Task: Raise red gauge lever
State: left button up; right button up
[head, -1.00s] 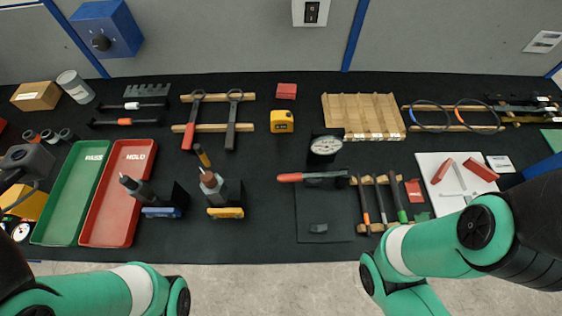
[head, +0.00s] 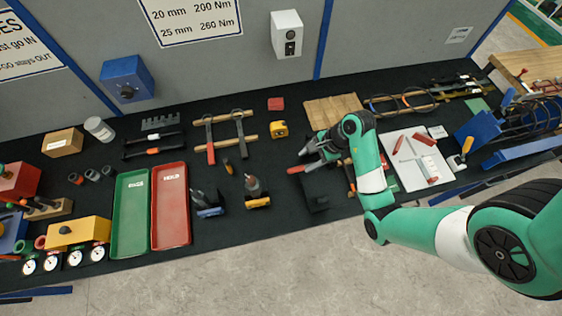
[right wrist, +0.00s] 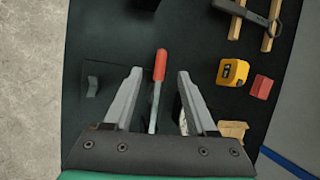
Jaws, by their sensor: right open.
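The gauge lever has a red grip (head: 296,170) that sticks out to the left of my right gripper (head: 302,160) in the head view. In the right wrist view, the lever's red grip (right wrist: 160,64) and its grey metal shaft lie between the two open fingers of my right gripper (right wrist: 159,75), with gaps on both sides. I cannot tell how far the fingertips are above the lever. The gauge dial is mostly hidden behind my right wrist and fingers. My left gripper is not in view.
A yellow tape measure (head: 279,129) and a red block (head: 275,104) lie beyond the lever. A dark gripping tool (head: 255,185) stands to its left. A white board (head: 415,160) with red-handled tools lies to the right. Black bench surface is clear around the lever's grip.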

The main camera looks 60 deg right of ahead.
aim_at(296, 169)
jog(key=shift+m, duration=0.4)
jog(key=b+x, duration=0.1)
jog(key=x, duration=0.2)
jog(key=d+b+x, duration=0.1)
jog(key=x, duration=0.2)
jog(key=s+b+x, duration=0.1)
jog(key=x, duration=0.3)
jog(key=shift+d+f, duration=0.25)
jog(key=shift+f, duration=0.05)
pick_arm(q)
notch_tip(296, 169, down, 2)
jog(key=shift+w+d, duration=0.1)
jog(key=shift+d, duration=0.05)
pick_arm(e)
grip_shut()
dwell(0.5)
